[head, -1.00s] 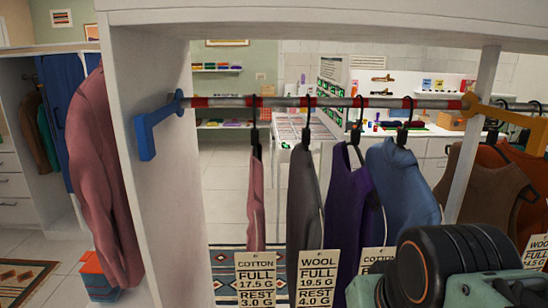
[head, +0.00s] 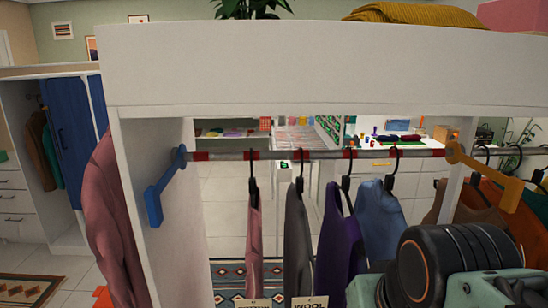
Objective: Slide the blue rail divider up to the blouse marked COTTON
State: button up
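The blue rail divider (head: 154,206) is an L-shaped piece at the left end of the rail (head: 222,155), close to the white side panel. The narrow pink blouse (head: 254,238) hangs from a black hanger, the leftmost garment on this rail. Its paper tag (head: 258,302) is cut off at the bottom edge; a moment earlier it read COTTON. A bare stretch of rail lies between divider and blouse. My gripper's fingers are not in view; only part of my arm shows at the lower right.
Grey (head: 298,245), purple (head: 338,235) and blue (head: 380,215) garments hang right of the blouse. A thick white shelf (head: 300,65) spans above the rail.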

aim_at(153, 204)
jog(key=u, duration=1.35)
